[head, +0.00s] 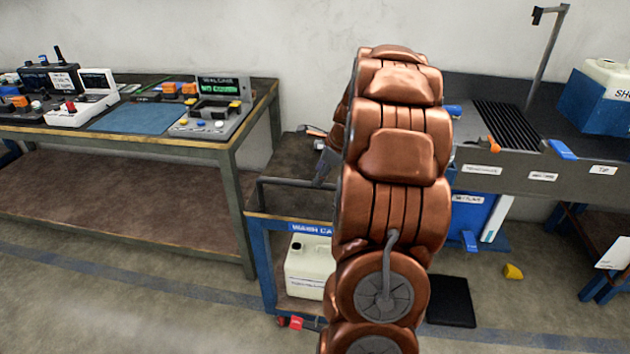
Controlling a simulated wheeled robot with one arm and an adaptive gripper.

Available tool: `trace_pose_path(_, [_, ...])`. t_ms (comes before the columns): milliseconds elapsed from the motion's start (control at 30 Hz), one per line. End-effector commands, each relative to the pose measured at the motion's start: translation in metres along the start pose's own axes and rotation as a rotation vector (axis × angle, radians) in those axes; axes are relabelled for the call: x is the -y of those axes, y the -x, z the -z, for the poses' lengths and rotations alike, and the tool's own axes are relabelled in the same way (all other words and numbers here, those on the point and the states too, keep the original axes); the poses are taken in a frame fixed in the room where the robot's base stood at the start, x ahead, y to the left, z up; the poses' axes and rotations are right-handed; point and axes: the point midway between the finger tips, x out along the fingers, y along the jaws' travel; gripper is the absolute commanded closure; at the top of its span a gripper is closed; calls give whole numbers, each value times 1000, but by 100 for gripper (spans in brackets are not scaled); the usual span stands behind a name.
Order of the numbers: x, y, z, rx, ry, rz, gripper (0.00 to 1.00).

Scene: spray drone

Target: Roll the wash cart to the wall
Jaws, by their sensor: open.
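The wash cart (257,245) stands in the middle of the head view. It has a blue frame, a dark top and a label that reads "WASH CA" before my arm covers it. A grey bar handle (290,181) runs along its near side. A white jug (308,268) sits on its lower shelf. My copper arm hides the cart's right part. A grey part of my gripper (326,164) shows at the arm's left edge, just above the handle bar. It is open; whether it touches the bar I cannot tell. The pale wall (250,40) is behind.
A workbench (130,150) with control boxes stands at left. At right is a grey sink bench (510,165) with a blue-and-white container (600,95). Open floor lies in front at left.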

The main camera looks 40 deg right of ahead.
Motion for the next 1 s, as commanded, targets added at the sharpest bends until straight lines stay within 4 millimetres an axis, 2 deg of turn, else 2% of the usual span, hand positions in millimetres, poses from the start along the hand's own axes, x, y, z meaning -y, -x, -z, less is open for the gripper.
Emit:
trace_pose_path(100, [-1, -20, 0, -1, 1, -5, 52])
trace_pose_path(300, [0, -41, 0, -1, 3, -1, 52])
trace_pose_path(600, [0, -45, 0, -1, 3, 2, 52])
trace_pose_path(1000, [0, -44, 0, -1, 3, 1, 94])
